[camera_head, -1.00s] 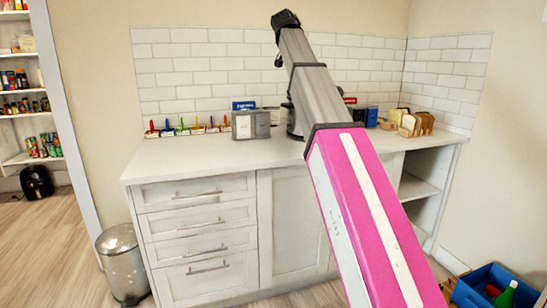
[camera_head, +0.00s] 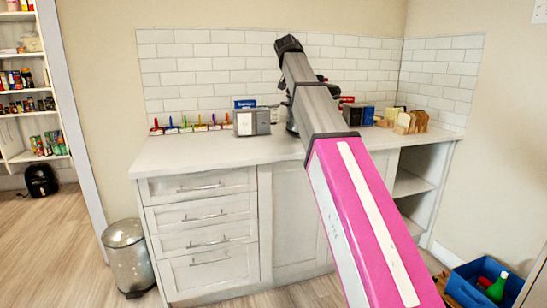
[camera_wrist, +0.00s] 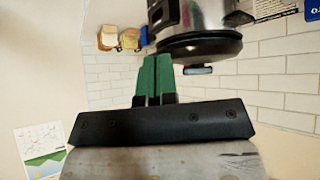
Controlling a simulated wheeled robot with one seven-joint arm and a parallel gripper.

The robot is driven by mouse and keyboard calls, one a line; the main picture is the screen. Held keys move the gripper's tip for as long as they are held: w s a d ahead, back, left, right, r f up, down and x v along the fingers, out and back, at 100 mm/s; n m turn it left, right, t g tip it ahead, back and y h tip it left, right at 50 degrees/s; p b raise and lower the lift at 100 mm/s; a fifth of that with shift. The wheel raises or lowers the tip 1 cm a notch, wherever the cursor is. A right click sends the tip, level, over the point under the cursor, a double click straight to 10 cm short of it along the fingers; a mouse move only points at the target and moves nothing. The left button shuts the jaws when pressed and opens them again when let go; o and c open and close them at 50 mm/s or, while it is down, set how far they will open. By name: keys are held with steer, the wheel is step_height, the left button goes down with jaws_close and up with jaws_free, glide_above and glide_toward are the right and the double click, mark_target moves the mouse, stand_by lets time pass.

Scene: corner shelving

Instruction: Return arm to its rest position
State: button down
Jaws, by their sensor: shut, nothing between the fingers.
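My arm, with a pink and white forearm and a grey upper link, reaches up from the bottom right of the head view to a dark joint above the counter (camera_head: 215,151). My gripper (camera_wrist: 157,60) shows in the wrist view as two green fingers pressed together, with nothing between them. In that view the fingers overlap the lower left of a silver and black appliance (camera_wrist: 205,45); I cannot tell the distance. The gripper is not clearly visible in the head view.
A grey box-shaped appliance (camera_head: 252,121), colourful small items (camera_head: 184,125) and wooden pieces (camera_head: 410,122) stand along the tiled wall. A metal bin (camera_head: 128,258) stands left of the cabinet. A blue crate (camera_head: 470,284) is on the floor at right.

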steer(key=s+d+f+n+g+y, duration=0.1)
steer(key=s+d+f, duration=0.15)
steer(key=f, duration=1.05)
steer(key=s+d+f+n+g, duration=0.1)
steer(key=s+f, duration=0.2)
steer(key=f, duration=1)
steer(key=s+d+f+n+g+y, duration=0.1)
steer(key=s+d+f+n+g, duration=0.15)
steer(key=f, duration=1.05)
steer(key=s+d+f+n+g+y, duration=0.1)
steer(key=s+d+f+g+y, duration=0.1)
steer(key=s+f, duration=2.1)
step_height(320, 180, down, 3)
steer(key=shift+s+f+g+y, duration=0.1)
steer(key=shift+s+g+y, duration=0.15)
steer(key=shift+g+y, duration=0.2)
